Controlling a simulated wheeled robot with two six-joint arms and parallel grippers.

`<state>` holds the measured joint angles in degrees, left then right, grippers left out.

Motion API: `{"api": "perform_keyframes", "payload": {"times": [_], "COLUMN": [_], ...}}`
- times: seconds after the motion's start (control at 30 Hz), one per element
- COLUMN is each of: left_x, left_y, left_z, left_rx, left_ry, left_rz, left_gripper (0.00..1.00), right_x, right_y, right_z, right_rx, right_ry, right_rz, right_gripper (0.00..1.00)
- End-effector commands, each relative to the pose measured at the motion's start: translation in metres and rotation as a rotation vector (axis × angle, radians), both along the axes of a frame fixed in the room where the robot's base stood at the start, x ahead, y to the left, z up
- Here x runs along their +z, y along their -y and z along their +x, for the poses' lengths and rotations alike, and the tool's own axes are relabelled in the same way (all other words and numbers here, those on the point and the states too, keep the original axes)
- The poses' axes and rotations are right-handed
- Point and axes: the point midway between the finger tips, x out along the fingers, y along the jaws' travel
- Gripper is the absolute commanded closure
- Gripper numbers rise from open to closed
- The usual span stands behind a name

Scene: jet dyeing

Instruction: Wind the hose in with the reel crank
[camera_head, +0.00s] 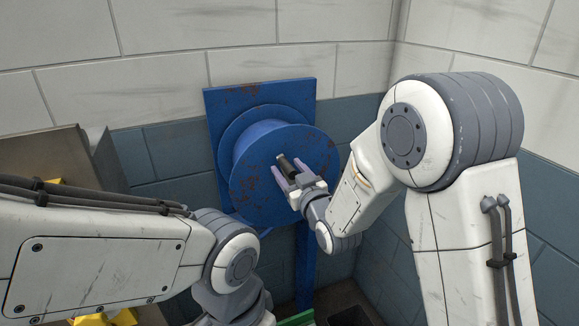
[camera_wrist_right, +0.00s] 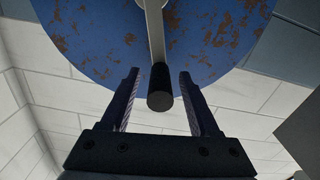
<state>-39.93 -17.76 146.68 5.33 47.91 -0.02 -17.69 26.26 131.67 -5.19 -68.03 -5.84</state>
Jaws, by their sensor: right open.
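The blue hose reel (camera_head: 255,190), with rusty patches, is mounted on a blue back plate in the head view. Its disc also fills the top of the right wrist view (camera_wrist_right: 100,35). The crank has a grey arm (camera_wrist_right: 154,30) and a black handle (camera_head: 286,164), which points toward the wrist camera (camera_wrist_right: 160,88). My right gripper (camera_head: 284,171) is open at the handle, one finger on each side of it. In the wrist view gaps show between handle and fingers. My left arm is low at the left, its gripper out of sight. I see no hose.
A blue post (camera_head: 305,265) stands below the reel. A beige, box-like structure (camera_head: 45,155) with yellow items is at the left, partly behind my left arm. Tiled walls (camera_head: 340,30) meet in a corner close behind the reel.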

Motion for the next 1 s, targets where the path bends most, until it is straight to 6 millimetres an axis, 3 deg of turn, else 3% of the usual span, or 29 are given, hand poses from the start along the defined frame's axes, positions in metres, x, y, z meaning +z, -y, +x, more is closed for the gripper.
{"api": "perform_keyframes", "payload": {"times": [0.2, 0.27, 0.37, 0.4, 1.0], "left_x": [-0.0001, -0.0001, -0.0001, -0.0001, 0.0000], "left_y": [0.0000, 0.0000, 0.0000, 0.0000, 0.0001], "left_z": [0.0000, 0.0000, 0.0000, 0.0000, 0.0001], "left_rx": [0.000, 0.000, 0.000, 0.000, 0.000], "left_ry": [0.000, 0.000, 0.000, 0.000, 0.000], "left_rz": [0.000, 0.000, 0.000, 0.000, 0.000], "left_gripper": [0.50, 0.50, 0.50, 0.50, 0.50], "right_x": [-0.0003, -0.0003, -0.0002, -0.0002, -0.0001], "right_y": [-0.0002, -0.0002, -0.0001, 0.0000, 0.0003], "right_z": [0.0003, 0.0003, 0.0002, 0.0001, 0.0000], "right_rx": [0.000, 0.000, 0.000, 0.000, -0.001], "right_ry": [0.000, -0.001, 0.000, 0.000, 0.000], "right_rz": [0.000, 0.000, 0.000, 0.000, 0.000], "right_gripper": [0.38, 0.57, 0.95, 1.00, 1.00]}}
